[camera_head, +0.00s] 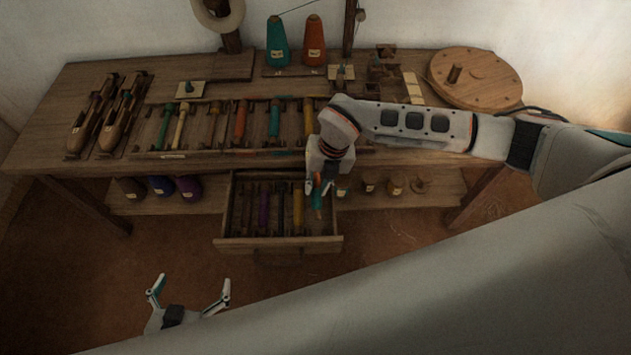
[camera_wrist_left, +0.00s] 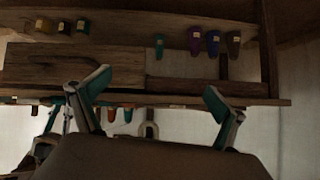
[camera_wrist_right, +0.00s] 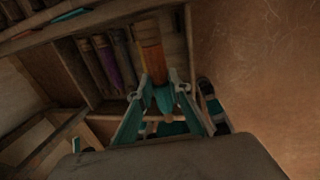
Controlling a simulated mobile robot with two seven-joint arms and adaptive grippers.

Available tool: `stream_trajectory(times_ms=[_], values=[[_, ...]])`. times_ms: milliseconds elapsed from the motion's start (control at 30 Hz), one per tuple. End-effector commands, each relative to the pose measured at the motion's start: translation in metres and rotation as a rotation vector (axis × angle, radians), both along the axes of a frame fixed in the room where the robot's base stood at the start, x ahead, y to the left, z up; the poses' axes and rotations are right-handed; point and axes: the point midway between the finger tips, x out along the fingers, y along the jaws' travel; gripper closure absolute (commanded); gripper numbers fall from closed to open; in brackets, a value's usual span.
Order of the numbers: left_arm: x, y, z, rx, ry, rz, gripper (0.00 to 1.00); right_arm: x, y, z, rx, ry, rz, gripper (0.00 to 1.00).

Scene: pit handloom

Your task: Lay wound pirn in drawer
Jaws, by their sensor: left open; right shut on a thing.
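The open drawer (camera_head: 278,243) sticks out under the table's front edge. Inside lie several pirns side by side, among them a purple one (camera_head: 264,208) and a yellow-orange one (camera_head: 298,208). My right gripper (camera_head: 318,190) points down at the drawer's right end. It is shut on a wound pirn (camera_head: 317,203) showing orange and teal, which is at the drawer's right side; whether it touches the floor is unclear. In the right wrist view, teal shows between the fingers (camera_wrist_right: 163,90), with orange beyond. My left gripper (camera_head: 190,292) is open and empty, low in front of the table.
The table (camera_head: 75,155) carries two shuttles (camera_head: 110,115), a rack of coloured pirns (camera_head: 230,125), two cones (camera_head: 296,42) and a round wooden disc (camera_head: 475,78). A lower shelf (camera_head: 400,190) holds several small spools. The floor left of the drawer is clear.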

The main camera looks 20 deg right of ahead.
Motion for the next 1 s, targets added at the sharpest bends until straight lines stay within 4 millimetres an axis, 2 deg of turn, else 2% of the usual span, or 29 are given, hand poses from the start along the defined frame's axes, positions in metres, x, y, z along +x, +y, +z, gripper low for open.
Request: stream_trajectory(times_ms=[267, 600, 867, 1000], values=[[-0.004, 0.001, -0.009, 0.004, 0.011, -0.001, 0.02, -0.001, 0.000, -0.009, 0.000, 0.000, -0.016, 1.00], [-0.008, 0.006, -0.031, 0.026, 0.027, -0.003, 0.02, -0.002, 0.000, -0.039, 0.000, 0.006, -0.015, 1.00], [-0.003, 0.010, -0.040, 0.044, 0.022, -0.004, 0.02, -0.003, 0.000, -0.062, 0.000, 0.007, -0.015, 1.00], [-0.001, 0.010, -0.036, 0.046, 0.014, -0.005, 0.02, -0.001, 0.000, -0.070, -0.001, 0.003, -0.016, 1.00]])
